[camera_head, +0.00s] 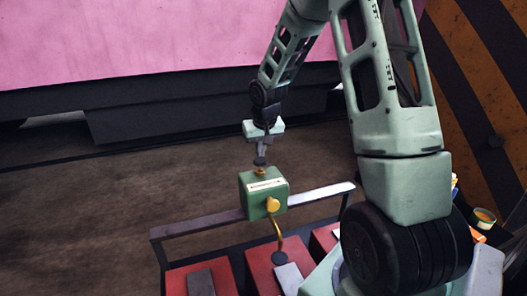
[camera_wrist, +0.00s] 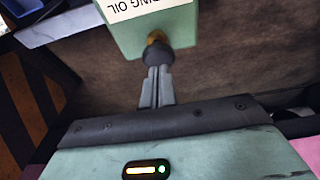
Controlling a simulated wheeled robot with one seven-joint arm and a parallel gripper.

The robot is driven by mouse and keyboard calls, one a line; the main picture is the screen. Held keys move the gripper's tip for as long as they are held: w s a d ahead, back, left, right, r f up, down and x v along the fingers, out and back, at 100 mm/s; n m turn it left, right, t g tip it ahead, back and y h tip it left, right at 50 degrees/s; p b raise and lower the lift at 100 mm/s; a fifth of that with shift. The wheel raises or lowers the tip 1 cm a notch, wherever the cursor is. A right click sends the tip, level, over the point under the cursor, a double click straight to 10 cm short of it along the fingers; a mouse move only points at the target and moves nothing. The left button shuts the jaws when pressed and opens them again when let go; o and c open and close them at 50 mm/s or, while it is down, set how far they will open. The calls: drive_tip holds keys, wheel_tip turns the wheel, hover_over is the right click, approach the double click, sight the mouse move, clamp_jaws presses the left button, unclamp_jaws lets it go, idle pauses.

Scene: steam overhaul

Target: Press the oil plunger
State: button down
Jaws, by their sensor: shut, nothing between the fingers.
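The green oil box (camera_head: 256,201) sits on a metal rail, with a white label and a yellow knob on its front. The oil plunger, a dark round cap (camera_head: 260,161) on a short brass stem, stands up from its top. My gripper (camera_head: 262,154) points down right above the cap, shut and empty. In the wrist view, the shut fingertips (camera_wrist: 157,72) meet the edge of the dark plunger cap (camera_wrist: 159,54) in the picture; I cannot tell whether they touch it. The brass stem shows between the cap and the oil box (camera_wrist: 160,28), labelled "…ING OIL".
The metal rail (camera_head: 318,195) runs behind red blocks (camera_head: 258,271). A small can (camera_head: 484,217) stands at the right. Brown floor (camera_head: 120,190) lies open at the left, below a pink panel (camera_head: 130,40).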

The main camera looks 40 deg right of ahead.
drive_tip(key=b+v, duration=0.3)
drive_tip(key=v, duration=0.7)
drive_tip(key=shift+r, duration=0.15)
drive_tip(key=shift+r, duration=0.1)
idle(1.2)
drive_tip(key=shift+w+r+p, duration=0.15)
drive_tip(key=shift+r+p, duration=0.95)
drive_tip(key=shift+p, duration=0.2)
drive_tip(key=shift+d, duration=0.1)
drive_tip(key=p+x, duration=0.1)
drive_tip(key=x, duration=0.3)
drive_tip(key=p+x, duration=0.1)
drive_tip(key=x, duration=0.3)
drive_tip(key=p+x, duration=0.1)
drive_tip(key=x, duration=0.3)
drive_tip(key=shift+s+f+p, duration=0.3)
drive_tip(key=shift+p, duration=0.05)
drive_tip(key=shift+f, duration=0.75)
